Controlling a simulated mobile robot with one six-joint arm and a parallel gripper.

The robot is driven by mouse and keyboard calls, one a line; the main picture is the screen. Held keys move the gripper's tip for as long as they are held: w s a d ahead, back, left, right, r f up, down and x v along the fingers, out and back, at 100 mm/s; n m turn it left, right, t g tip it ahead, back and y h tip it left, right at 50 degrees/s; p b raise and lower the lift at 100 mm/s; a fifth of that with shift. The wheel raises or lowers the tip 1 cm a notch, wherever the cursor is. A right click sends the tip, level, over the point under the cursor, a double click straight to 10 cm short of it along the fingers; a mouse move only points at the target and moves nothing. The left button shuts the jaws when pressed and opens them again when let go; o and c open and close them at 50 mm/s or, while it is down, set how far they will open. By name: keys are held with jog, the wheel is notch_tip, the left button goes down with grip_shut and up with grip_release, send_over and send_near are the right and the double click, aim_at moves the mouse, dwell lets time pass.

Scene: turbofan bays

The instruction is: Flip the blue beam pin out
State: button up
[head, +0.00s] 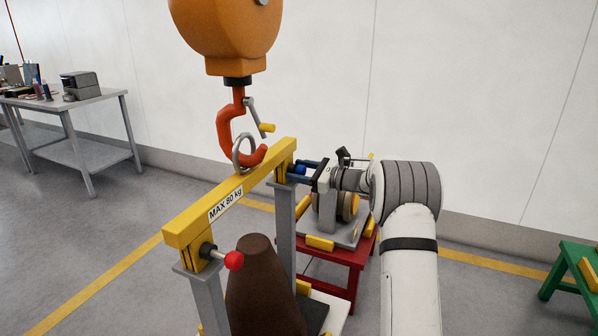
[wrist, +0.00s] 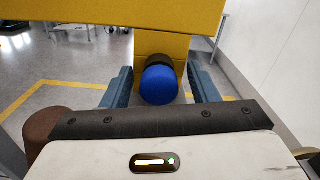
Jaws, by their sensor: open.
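The blue beam pin (wrist: 159,85) shows in the wrist view as a round blue knob with a black collar, against a yellow bracket. My gripper (wrist: 160,90) is open, with one blue-grey finger on each side of the knob and a gap on both sides. In the head view the blue knob (head: 300,169) is small and partly hidden between the fingers of my gripper (head: 304,171), at the far end of the yellow lifting beam (head: 225,195). A red-knobbed pin (head: 234,260) sticks out at the beam's near end.
An orange hoist (head: 225,30) with a red hook (head: 225,130) holds the beam's ring. A dark brown cone (head: 258,290) stands below the beam. A red stand (head: 335,265) is behind my arm. A grey workbench (head: 75,105) is at the far left, a green stand (head: 570,275) at right.

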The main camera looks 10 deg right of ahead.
grip_shut()
dwell(0.6)
